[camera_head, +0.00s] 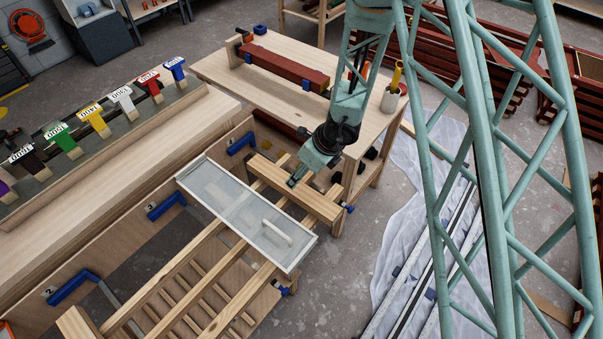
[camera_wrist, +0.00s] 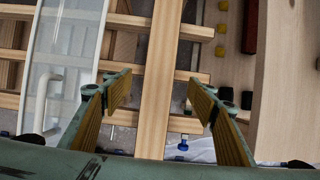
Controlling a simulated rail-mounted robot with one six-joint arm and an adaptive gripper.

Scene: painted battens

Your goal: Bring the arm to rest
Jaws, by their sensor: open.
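My gripper (camera_head: 296,180) hangs from my arm over a bare wooden batten (camera_head: 318,202) beside the workbench. In the wrist view my gripper (camera_wrist: 160,98) is open, with its yellow-lined fingers on either side of this batten (camera_wrist: 157,85). Gaps show between the fingers and the wood, and nothing is held. I cannot tell how far the fingertips are above the batten.
A translucent white-framed panel with a handle (camera_head: 220,190) lies left of my gripper across wooden rails (camera_head: 170,275). A workbench (camera_head: 265,100) behind carries a red-brown batten (camera_head: 285,66) and a brush pot (camera_head: 390,99). Coloured numbered tags (camera_head: 95,115) line the left. Pale sheeting (camera_head: 400,220) covers floor at right.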

